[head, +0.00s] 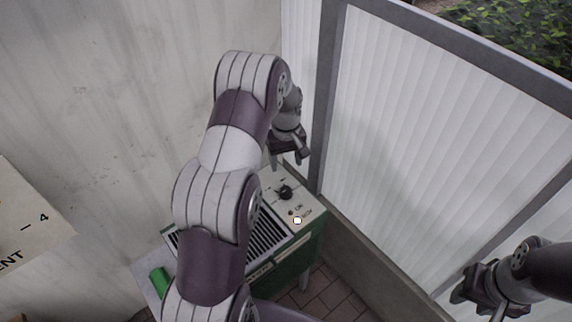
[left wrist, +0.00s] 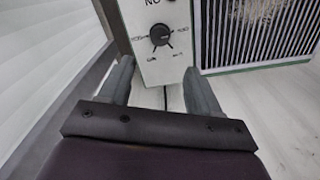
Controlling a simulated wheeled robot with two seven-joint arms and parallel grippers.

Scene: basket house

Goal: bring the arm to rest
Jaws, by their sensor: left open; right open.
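My left arm reaches up and over from the bottom of the head view. Its gripper (head: 289,155) hangs above the far end of a green and white machine, near the black dial (head: 285,192). In the left wrist view, the two fingers of this gripper (left wrist: 160,85) are apart with nothing between them. The dial (left wrist: 160,35) shows just beyond the fingertips, apart from them. My right gripper (head: 468,295) is at the lower right of the head view, in front of the white panel. I see nothing held in it.
The machine's panel (head: 308,212) carries small buttons, and a dark grille (head: 268,232) lies beside it. A green cylinder (head: 158,281) lies at its left. A pale wall (head: 110,90) and a grey-framed ribbed panel (head: 420,130) close in the sides. A labelled box (head: 30,215) is at far left.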

